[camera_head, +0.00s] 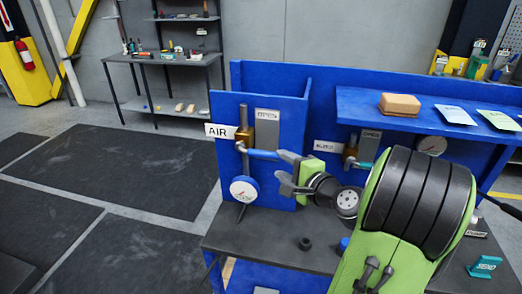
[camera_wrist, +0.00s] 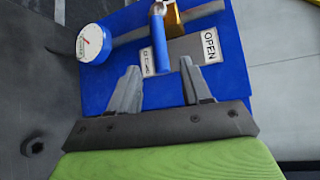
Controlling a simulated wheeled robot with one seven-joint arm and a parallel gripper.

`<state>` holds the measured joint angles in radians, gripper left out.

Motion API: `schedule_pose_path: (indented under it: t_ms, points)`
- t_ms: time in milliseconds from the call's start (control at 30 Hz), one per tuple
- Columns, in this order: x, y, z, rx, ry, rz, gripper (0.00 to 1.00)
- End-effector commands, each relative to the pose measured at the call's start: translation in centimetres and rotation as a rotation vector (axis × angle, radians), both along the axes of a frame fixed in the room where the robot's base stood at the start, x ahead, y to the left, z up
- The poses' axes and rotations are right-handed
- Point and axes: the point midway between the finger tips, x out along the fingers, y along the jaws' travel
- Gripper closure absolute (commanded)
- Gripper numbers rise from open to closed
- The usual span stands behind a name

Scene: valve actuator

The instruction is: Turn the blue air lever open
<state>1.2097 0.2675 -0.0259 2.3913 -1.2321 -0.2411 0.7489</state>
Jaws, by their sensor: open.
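The blue air lever (camera_head: 264,154) sticks out to the right, nearly level, from a brass valve (camera_head: 243,138) beside the AIR sign (camera_head: 220,131). In the wrist view the lever (camera_wrist: 159,45) runs down from the brass valve (camera_wrist: 172,17), its free end beside a partly readable label (camera_wrist: 148,63). The OPEN label (camera_wrist: 209,44) is to the right; in the head view OPEN (camera_head: 267,115) is above the lever. My gripper (camera_head: 285,173) is open at the lever's free end. In the wrist view its fingertips (camera_wrist: 160,67) lie either side of that end; contact cannot be told.
A pressure gauge (camera_head: 244,189) sits below the valve. A second valve (camera_head: 351,150) with a teal lever stands to the right, under a blue shelf (camera_head: 365,112) holding a tan block (camera_head: 400,104). The dark bench top (camera_head: 270,240) carries a small black knob (camera_head: 305,243). Open floor lies left.

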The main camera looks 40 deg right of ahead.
Motion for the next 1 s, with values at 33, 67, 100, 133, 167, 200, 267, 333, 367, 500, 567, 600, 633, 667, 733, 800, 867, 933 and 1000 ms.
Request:
schedule_pose_path:
  t_ms: [33,67,100,133,167,200,267,333,367,500,567,600,633,667,733,800,867,933,1000]
  points:
    - [1.3,0.1,-0.1,0.001,0.002,0.007,0.52]
    - [2.1,0.1,-0.2,-0.001,0.000,0.007,0.52]
    - [3.1,0.0,-0.4,0.001,0.001,0.007,0.52]
    - [3.8,0.0,-0.6,-0.001,0.002,0.008,0.52]
    - [4.6,0.0,-0.7,0.000,0.000,0.006,0.52]
    - [5.5,-0.1,-0.8,-0.001,0.000,0.006,0.52]
    - [6.8,-0.1,-1.1,-0.001,0.001,0.006,0.52]
    - [8.0,-0.2,-1.3,-0.001,0.001,0.005,0.52]
    - [8.4,-0.2,-1.4,-0.001,0.000,0.003,0.52]
    - [9.5,-0.3,-1.7,-0.002,0.001,0.002,0.52]
    - [9.6,-0.4,-1.7,-0.002,0.001,0.001,0.52]
    - [9.7,-0.4,-1.7,-0.002,0.001,0.000,0.52]
    - [9.6,-0.4,-1.7,-0.002,0.001,0.000,0.52]
    - [9.6,-0.4,-1.8,-0.002,0.001,0.000,0.52]
    - [9.6,-0.4,-1.8,-0.002,0.001,0.000,0.52]
    - [9.6,-0.4,-1.8,-0.002,0.001,0.000,0.61]
    - [9.6,-0.4,-1.8,-0.002,0.001,0.000,0.70]
    - [9.6,-0.4,-1.8,-0.002,0.001,0.001,0.81]
    - [9.6,-0.4,-1.8,-0.002,0.002,0.001,0.92]
